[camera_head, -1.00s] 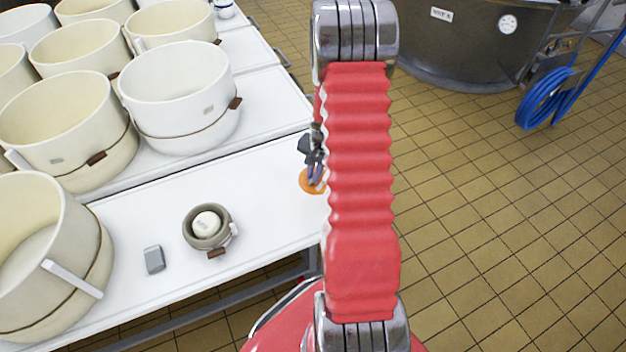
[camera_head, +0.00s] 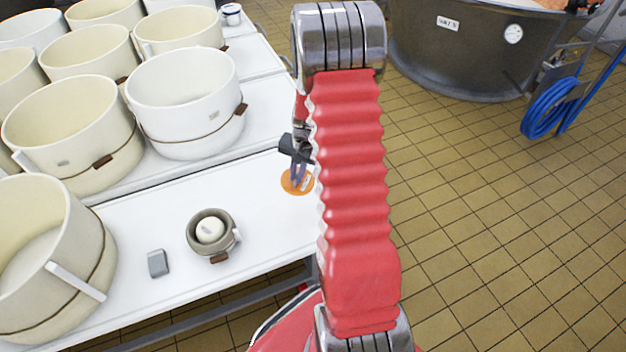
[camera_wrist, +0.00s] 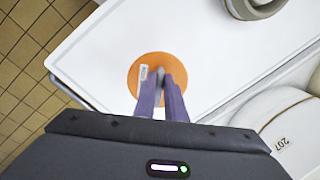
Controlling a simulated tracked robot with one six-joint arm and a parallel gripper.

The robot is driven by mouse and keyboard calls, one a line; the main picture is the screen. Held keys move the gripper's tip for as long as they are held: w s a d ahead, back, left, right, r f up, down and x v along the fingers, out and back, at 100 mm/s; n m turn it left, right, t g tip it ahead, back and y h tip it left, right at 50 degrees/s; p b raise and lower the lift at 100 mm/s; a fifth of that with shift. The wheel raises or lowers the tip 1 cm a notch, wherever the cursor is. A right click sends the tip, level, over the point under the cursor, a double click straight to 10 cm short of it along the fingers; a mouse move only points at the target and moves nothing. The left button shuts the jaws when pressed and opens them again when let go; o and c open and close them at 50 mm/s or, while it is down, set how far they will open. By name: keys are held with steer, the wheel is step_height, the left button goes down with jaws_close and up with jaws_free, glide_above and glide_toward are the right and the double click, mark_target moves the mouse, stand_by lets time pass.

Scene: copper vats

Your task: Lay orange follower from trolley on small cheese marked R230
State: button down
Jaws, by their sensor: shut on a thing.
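The orange follower (camera_head: 297,187) is a flat round disc with a small white label. It also shows in the wrist view (camera_wrist: 172,64), over or on the white table top. My gripper (camera_head: 299,184) is shut on the follower, its two fingers close together at the disc's middle; the fingers (camera_wrist: 160,84) point away from me in the wrist view. I cannot tell how far the disc is above the table. A small cream cheese (camera_head: 210,230) sits inside a small grey-brown mould (camera_head: 193,237) on the table. Its marking is too small to read.
Large cream moulds (camera_head: 185,95) stand at left and behind on the white tables (camera_head: 262,222). A small grey block (camera_head: 158,263) lies left of the small mould. The wrist view shows a white piece (camera_wrist: 290,118) marked 207. Tiled floor and a dark vat (camera_head: 460,50) are at right.

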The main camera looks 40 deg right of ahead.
steer(key=w+a+r+n, duration=0.2)
steer(key=a+r+n, duration=0.2)
steer(key=a, duration=0.4)
steer(key=w+a+r+n+g, duration=0.1)
steer(key=w+a+r+n, duration=0.1)
steer(key=a+r+n, duration=0.2)
steer(key=w+a+r+n, duration=0.2)
steer(key=a+r+n, duration=0.2)
steer(key=a+r, duration=0.4)
steer(key=a, duration=0.5)
steer(key=shift+w+a+r+g+y, duration=0.15)
steer(key=shift+w+a+g+y, duration=0.15)
steer(key=shift+y, duration=0.1)
